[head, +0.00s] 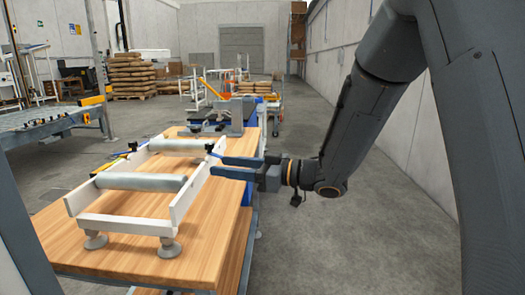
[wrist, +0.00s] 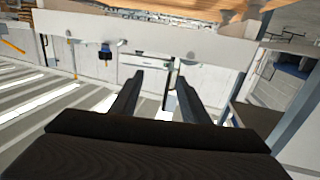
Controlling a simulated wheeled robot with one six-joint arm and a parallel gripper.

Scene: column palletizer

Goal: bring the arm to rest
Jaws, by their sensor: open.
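My gripper (head: 228,168) reaches in from the right in the head view, at the end of my bent dark grey arm. Its two long fingers point left and are apart, with nothing seen between them. In the head view they overlap the right side of a white roller frame (head: 185,199); I cannot tell whether they touch it. In the wrist view the open gripper (wrist: 158,85) shows as two dark fingers with a clear gap between them.
The roller frame stands on round feet on a wooden-topped table (head: 215,235). A grey device (head: 238,115) is at the table's far end. Stacked sacks (head: 131,75) stand on a pallet far back. A metal conveyor (head: 50,127) is at left. The floor right of the table is clear.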

